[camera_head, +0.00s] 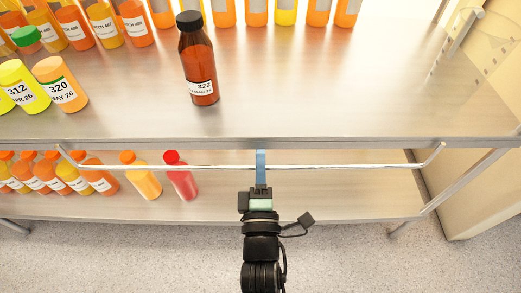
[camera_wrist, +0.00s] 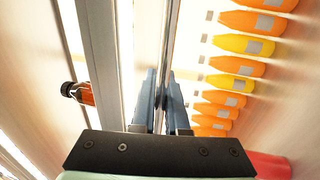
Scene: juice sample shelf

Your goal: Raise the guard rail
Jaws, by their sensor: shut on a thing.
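The guard rail (camera_head: 345,166) is a thin metal bar running left to right in front of the shelf unit. Its bent ends rise towards the shelf edge on both sides. It sits at about the height just below the upper shelf's front edge. My gripper (camera_head: 261,166) is at the middle of the bar, with blue fingers shut on it. In the wrist view the rail (camera_wrist: 164,40) runs between the two fingers (camera_wrist: 164,100). The exact contact between fingers and bar is partly hidden.
The upper shelf (camera_head: 330,90) holds a dark brown bottle (camera_head: 198,70) labelled 322 near its front, bottles 312 and 320 (camera_head: 60,84) at left, and a back row. The lower shelf (camera_head: 300,190) holds several bottles at left, including a red one (camera_head: 181,178). Its right side is clear.

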